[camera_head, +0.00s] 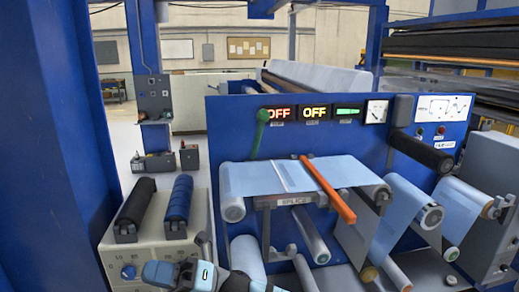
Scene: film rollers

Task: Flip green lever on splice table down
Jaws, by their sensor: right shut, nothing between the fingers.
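The green lever (259,134) stands nearly upright at the far left corner of the splice table, its rounded, thicker end at the top. The splice table (256,178) carries pale film and has a "SPLICE" label on its front. An orange bar (328,189) lies slantwise across the film. My left gripper is not in view.
A grey box with two dark rollers (177,203) stands at left. A blue column (50,140) fills the left edge. More film rollers (430,217) stand at right.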

